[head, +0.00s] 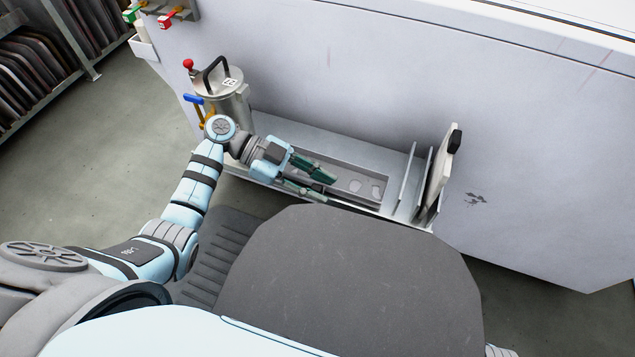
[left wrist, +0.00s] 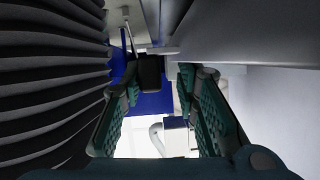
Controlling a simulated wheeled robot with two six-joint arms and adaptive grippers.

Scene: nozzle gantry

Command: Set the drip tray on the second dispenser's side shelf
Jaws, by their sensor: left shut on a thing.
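A long shallow grey tray, which I take to be the drip tray (head: 372,187), lies along the low side shelf (head: 375,153) of the big pale cabinet in the head view. Its left part is hidden by my left gripper (head: 331,190). The green fingers stand apart with the tray at them, and I take the gripper to be shut on it. The exact contact is hard to see. In the left wrist view the fingers (left wrist: 155,90) also show apart, and the tray is not clear there. My right gripper is out of view.
A steel canister (head: 232,100) with a black handle stands at the shelf's left end. Upright plates (head: 407,172) and a pale panel with a black knob (head: 440,170) stand at the right end. The cabinet wall (head: 330,70) rises behind. A rack (head: 35,65) is far left.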

